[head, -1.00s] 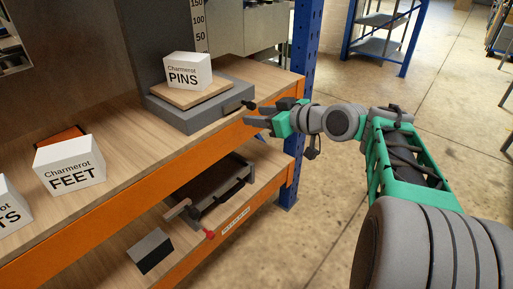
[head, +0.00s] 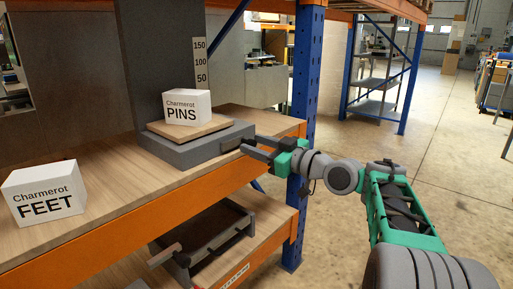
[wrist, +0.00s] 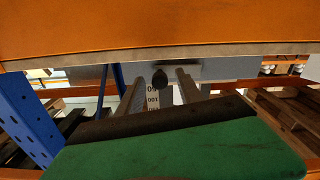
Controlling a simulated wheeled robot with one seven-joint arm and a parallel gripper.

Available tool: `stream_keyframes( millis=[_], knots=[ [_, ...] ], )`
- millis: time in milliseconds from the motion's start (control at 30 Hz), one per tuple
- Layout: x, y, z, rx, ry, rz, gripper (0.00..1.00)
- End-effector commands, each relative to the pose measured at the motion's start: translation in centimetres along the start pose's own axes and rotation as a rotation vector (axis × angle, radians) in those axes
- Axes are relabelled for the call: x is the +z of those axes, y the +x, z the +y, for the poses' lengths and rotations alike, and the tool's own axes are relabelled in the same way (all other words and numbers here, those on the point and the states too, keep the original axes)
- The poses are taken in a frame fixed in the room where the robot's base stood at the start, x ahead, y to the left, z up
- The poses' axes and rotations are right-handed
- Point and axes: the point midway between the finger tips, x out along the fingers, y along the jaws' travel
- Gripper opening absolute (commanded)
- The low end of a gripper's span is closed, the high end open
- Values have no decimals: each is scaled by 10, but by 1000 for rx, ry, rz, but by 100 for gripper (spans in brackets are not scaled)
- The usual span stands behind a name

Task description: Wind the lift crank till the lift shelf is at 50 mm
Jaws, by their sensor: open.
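The lift is a grey block (head: 190,151) on the upper shelf. Its lift shelf, a wooden board (head: 190,130), sits just above the block and carries a white PINS box (head: 187,107). The height scale (head: 200,64) behind reads 50, 100 and 150; the board appears below the 50 mark. My gripper (head: 250,144) is open at the block's right front. In the wrist view the open fingers (wrist: 159,80) stand either side of a dark knob (wrist: 160,77), apparently the lift crank's handle. The crank is mostly hidden by my fingers in the head view.
A white FEET box (head: 44,193) stands to the left on the wooden shelf. The orange beam (head: 150,235) runs along the front, with a blue upright (head: 306,90) close behind my gripper. A dark tray (head: 207,240) lies on the lower shelf.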

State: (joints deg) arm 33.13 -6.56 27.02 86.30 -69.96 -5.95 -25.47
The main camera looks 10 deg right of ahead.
Motion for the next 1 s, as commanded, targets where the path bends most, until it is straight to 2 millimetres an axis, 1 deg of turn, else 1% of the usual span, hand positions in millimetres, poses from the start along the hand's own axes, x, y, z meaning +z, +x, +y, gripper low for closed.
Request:
stream_keyframes(
  millis=[100,600,633,1000],
  knots=[
    [0,0,0,0,0,0,42],
    [0,0,0,0,0,-1,1],
    [0,0,0,0,0,-1,0],
    [0,0,0,0,1,-1,0]
  ],
)
